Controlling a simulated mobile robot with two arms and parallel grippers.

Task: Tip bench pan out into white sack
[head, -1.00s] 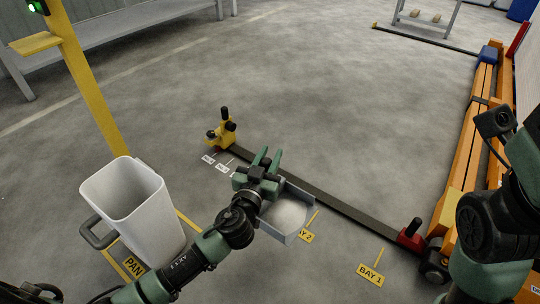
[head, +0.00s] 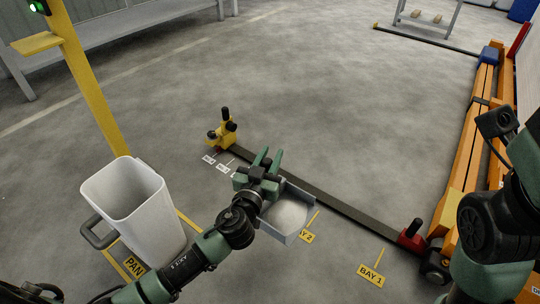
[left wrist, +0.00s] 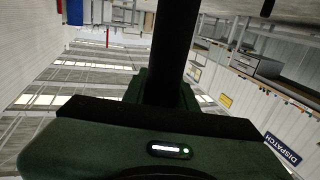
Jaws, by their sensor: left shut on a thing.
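A grey open pan (head: 292,238) holds a heap of white grainy material (head: 288,212). My left gripper (head: 266,160) is shut on the pan at its far left side and holds it about level, right of the white container. The exact grip is hidden behind the gripper body. A tall white open-topped container (head: 150,225), the likely sack, stands upright at the lower left with a dark grey handle on its left side. The left wrist view shows mostly my own gripper body, not the pan. My right arm shows at the right edge; its gripper is not seen.
A yellow post (head: 88,95) with a shelf stands behind the container. A dark floor rail (head: 345,208) runs between a yellow clamp (head: 222,130) and a red stop (head: 411,236). An orange beam (head: 466,140) is at right. Open floor lies beyond.

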